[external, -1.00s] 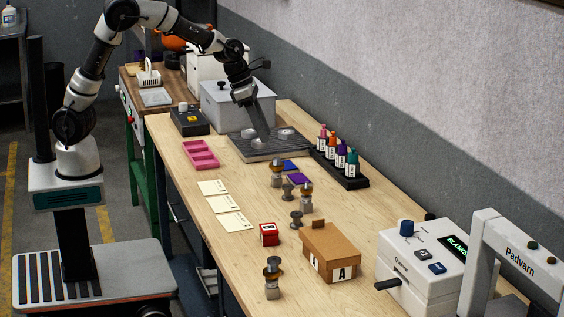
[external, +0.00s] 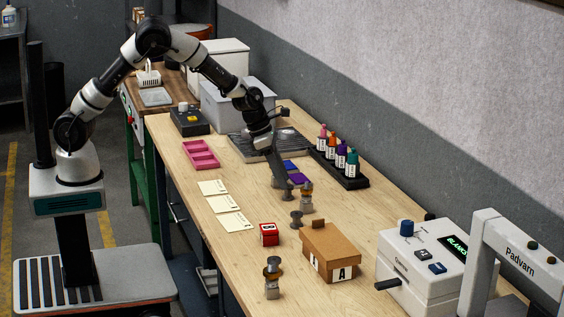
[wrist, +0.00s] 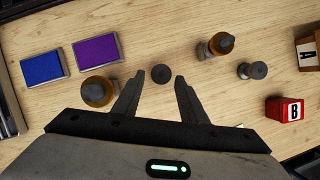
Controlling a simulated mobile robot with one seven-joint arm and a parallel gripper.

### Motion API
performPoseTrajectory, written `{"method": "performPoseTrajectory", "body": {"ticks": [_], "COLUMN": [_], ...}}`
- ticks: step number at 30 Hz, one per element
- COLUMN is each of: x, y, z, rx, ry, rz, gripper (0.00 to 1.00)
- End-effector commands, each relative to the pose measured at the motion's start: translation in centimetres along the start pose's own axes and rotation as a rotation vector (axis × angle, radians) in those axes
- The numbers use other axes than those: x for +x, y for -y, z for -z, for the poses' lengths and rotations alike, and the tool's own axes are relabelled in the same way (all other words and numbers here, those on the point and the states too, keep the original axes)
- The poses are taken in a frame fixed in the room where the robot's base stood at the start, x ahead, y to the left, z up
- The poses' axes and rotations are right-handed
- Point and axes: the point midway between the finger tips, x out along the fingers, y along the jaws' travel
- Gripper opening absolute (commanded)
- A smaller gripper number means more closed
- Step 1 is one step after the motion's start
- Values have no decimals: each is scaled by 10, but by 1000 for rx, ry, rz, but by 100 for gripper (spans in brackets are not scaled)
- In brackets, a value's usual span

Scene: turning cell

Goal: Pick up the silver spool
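Two small plain grey spools stand on the wooden bench. One spool (external: 288,194) is just below my gripper (external: 281,180); in the wrist view this spool (wrist: 161,73) shows between the fingertips. The other spool (external: 296,219) stands nearer the cardboard box and shows to the right in the wrist view (wrist: 258,70). Both look dark grey, so I cannot tell by colour which is the silver one. My gripper (wrist: 160,76) is open and empty, pointing down. I cannot tell whether the fingertips are level with the spool.
Blue (wrist: 44,67) and purple (wrist: 97,50) pads lie nearby. A red box (external: 269,234), cardboard box (external: 330,250) and bottle rack (external: 352,181) stand around.

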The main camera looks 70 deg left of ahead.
Motion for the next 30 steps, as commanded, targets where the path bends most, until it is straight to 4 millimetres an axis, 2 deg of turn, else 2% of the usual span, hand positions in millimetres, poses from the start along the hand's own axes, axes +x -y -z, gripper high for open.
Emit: {"method": "performPoseTrajectory", "body": {"ticks": [3, 6, 14, 21, 30], "x": [21, 30, 34, 33, 26], "y": [1, 1, 2, 2, 2], "z": [1, 0, 0, 0, -4], "rx": [0, -1, 0, 0, 2], "ry": [-3, -1, 0, 0, 2], "rz": [1, 0, 1, 1, 0], "gripper": [39, 39, 39, 5, 5]}}
